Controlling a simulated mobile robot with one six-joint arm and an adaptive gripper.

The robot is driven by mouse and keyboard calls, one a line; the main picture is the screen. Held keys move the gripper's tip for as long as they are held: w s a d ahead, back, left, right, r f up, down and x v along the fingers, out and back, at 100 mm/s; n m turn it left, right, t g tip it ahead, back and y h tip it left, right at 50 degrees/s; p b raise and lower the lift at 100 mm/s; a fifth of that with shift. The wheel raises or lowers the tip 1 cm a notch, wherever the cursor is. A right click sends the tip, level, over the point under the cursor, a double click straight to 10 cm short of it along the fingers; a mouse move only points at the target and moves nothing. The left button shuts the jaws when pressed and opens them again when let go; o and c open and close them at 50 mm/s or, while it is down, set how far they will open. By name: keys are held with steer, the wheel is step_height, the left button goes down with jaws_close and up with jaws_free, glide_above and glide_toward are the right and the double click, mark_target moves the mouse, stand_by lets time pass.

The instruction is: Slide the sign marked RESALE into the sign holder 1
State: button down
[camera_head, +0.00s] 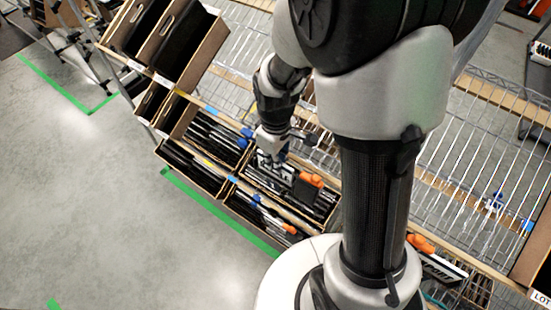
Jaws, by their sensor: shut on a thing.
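My gripper (277,150) is in the middle of the view, pointing down over the tilted cartons. It is shut on a small white sign with dark lettering (273,168). The lettering is too small and partly covered, so I cannot read whether it says RESALE. An orange clip-like piece (312,180) sits just right of the sign, on a dark block above the carton. Another orange piece (421,242) is at lower right, above a white sign with black letters (445,268), partly hidden by my body. I cannot tell which piece is sign holder 1.
Tilted cartons (200,178) hold many dark, thin items. Taller cartons (178,45) stand at upper left. Wire shelving (480,150) with blue clips fills the right. Open grey floor (90,190) with green tape (215,210) lies left. My arm and column hide much of the middle.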

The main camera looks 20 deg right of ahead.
steer(key=shift+f+b, duration=0.35)
steer(key=shift+f, duration=0.05)
stand_by(0.9)
stand_by(0.4)
steer(key=c, duration=1.7)
jaws_free()
steer(key=shift+o, duration=0.2)
step_height(320, 180, up, 12)
